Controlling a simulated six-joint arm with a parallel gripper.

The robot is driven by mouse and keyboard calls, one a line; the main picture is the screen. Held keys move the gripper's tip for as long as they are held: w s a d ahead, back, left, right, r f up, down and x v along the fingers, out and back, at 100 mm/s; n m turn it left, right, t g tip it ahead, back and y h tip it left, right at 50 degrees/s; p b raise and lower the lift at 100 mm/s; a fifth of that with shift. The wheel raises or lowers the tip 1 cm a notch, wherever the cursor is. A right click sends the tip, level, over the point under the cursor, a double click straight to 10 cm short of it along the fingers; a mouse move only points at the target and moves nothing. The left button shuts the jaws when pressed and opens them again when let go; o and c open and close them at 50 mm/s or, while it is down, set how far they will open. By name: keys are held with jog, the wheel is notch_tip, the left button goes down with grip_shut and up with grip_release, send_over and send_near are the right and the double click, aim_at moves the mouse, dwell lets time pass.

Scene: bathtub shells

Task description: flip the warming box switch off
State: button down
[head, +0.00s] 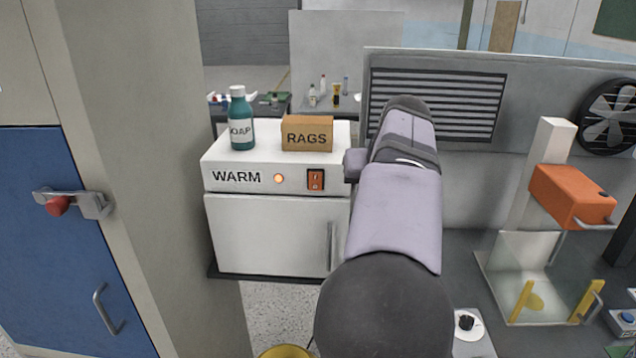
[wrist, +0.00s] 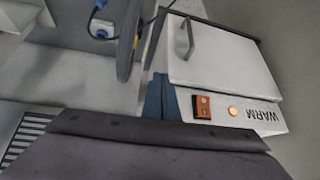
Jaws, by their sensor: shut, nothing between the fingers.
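The warming box (head: 265,235) is a white cabinet marked WARM, with a handled door. Its red rocker switch (head: 316,180) is on the front panel, right of a glowing orange lamp (head: 279,178). Which way the rocker is tipped is too small to tell. In the wrist view the box appears turned over, with the switch (wrist: 201,106) and lit lamp (wrist: 233,111) clear. My gripper (wrist: 163,80) shows there as shut blue-grey fingers just left of the switch, apart from it in the picture. In the head view my arm hides most of the gripper.
A teal soap bottle (head: 241,120) and a cardboard RAGS box (head: 307,134) stand on top of the warming box. My arm covers the right edge of the box. An orange-headed machine (head: 572,195) stands on the bench at right.

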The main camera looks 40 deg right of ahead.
aim_at(318, 180)
jog(key=w+a+r+n+t, duration=0.25)
jog(key=r+n, duration=0.35)
jog(key=r, duration=0.4)
jog(key=s+a+n+g+y, duration=0.1)
jog(key=a+n+y, duration=0.2)
jog(key=a+n, duration=0.3)
jog(key=n, duration=0.3)
jog(key=shift+s, duration=0.25)
jog(key=shift+n, duration=0.3)
jog(key=p+x, duration=0.1)
jog(key=x, duration=0.2)
jog(key=d+p+x, duration=0.1)
jog(key=x, duration=0.3)
jog(key=w+d+p+x, duration=0.1)
jog(key=x, duration=0.3)
jog(key=shift+r+p, duration=0.25)
jog(key=shift+p, duration=0.15)
jog(key=shift+w+d+f, duration=0.15)
jog(key=shift+w+d, duration=0.15)
jog(key=shift+w, duration=0.15)
